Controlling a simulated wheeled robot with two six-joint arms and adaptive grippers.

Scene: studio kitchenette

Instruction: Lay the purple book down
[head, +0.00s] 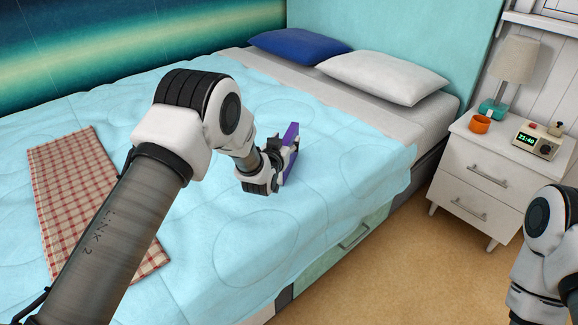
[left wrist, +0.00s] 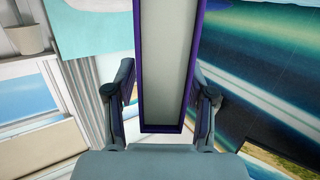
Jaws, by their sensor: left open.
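The purple book (head: 291,138) stands on edge on the light blue bedspread, near the middle of the bed. In the left wrist view the book (left wrist: 170,70) shows its pale page edges framed by purple covers. My left gripper (head: 283,165) is at the book, with its fingers on either side. In the left wrist view the gripper (left wrist: 162,105) is open around the book, one finger beside each cover. The gripper hides part of the book in the head view. My right gripper is out of view; only part of the right arm shows at the right edge.
A red checked cloth (head: 75,185) lies on the bed at left. A blue pillow (head: 297,46) and a white pillow (head: 383,77) lie at the head end. A white nightstand (head: 480,163) holds a lamp (head: 511,65), orange cup (head: 480,124) and clock (head: 535,144). Bare bedspread surrounds the book.

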